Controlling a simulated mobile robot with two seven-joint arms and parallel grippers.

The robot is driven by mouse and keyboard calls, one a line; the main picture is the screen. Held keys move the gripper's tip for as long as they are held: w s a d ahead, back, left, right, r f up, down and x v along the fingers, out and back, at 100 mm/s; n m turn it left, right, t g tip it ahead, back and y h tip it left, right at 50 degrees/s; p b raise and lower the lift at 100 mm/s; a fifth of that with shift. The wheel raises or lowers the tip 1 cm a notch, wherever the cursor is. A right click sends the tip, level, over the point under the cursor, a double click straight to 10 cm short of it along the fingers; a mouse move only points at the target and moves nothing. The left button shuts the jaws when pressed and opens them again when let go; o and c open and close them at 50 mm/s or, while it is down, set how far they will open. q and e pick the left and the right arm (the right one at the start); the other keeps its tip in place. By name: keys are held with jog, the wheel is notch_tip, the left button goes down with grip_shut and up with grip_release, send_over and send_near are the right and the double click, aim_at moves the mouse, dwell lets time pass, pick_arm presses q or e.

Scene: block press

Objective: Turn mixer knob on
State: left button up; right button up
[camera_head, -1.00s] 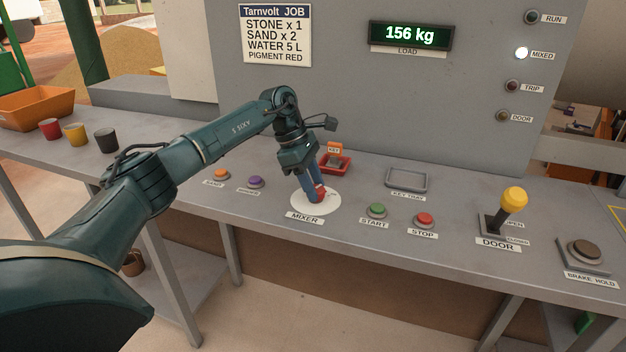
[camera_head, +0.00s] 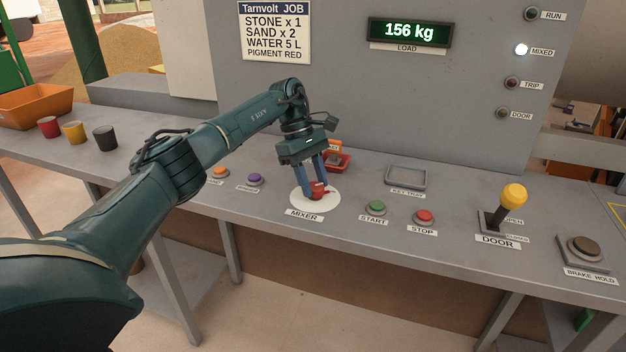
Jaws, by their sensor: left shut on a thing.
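The red mixer knob (camera_head: 317,192) sits on a round white dial plate (camera_head: 327,204) behind the MIXER label (camera_head: 304,215). My left gripper (camera_head: 316,193) points down over the dial with its blue fingers on both sides of the knob, shut on it. The fingers hide part of the knob, and the dial markings are too small to read. My right gripper is not in view.
Orange and purple buttons (camera_head: 255,179) lie left of the dial. Green START (camera_head: 376,208) and red STOP (camera_head: 424,217) buttons lie right. A red key holder (camera_head: 337,162) and an empty key tray (camera_head: 407,178) are behind. The yellow-topped door lever (camera_head: 513,196) stands further right.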

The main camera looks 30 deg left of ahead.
pick_arm(q)
jog(key=o, duration=1)
jog(key=shift+p+v, duration=1.35)
jog(key=shift+v, duration=5.25)
